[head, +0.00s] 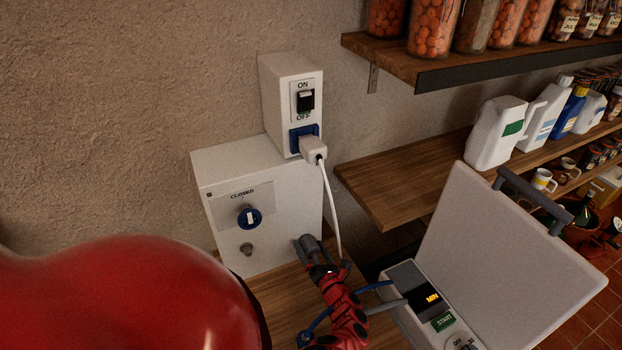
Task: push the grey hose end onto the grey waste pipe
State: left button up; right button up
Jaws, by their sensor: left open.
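A grey hose (386,306) leaves the white machine and runs left behind my gripper. Its end is hidden or cannot be told from the grey piece, so I cannot tell whether the two are joined. My right gripper is not in view.
A white plug (313,149) with a cable sits in the switch box above. A blue hose (318,322) loops near my gripper. The machine's raised lid (490,250) fills the right.

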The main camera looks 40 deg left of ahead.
aim_at(314, 252)
pick_arm(q)
jog(key=shift+s+d+r+p, duration=0.15)
jog(key=shift+d+p, duration=0.15)
jog(key=shift+d, duration=0.2)
jog(key=shift+p+v, duration=0.35)
jog(key=shift+v, duration=1.6)
jog(key=b+v, duration=0.1)
jog(key=v, duration=0.5)
jog(key=b+v, duration=0.1)
jog(key=v, duration=0.2)
jog(key=shift+f+b, duration=0.3)
jog(key=shift+f, duration=0.1)
jog(key=v, duration=0.2)
jog(key=shift+s+d+r+p, duration=0.1)
jog(key=shift+d+r+p, duration=0.15)
jog(key=shift+p, duration=0.1)
jog(key=shift+s+d, duration=0.25)
jog(key=shift+d, duration=0.25)
jog(key=shift+a, duration=0.1)
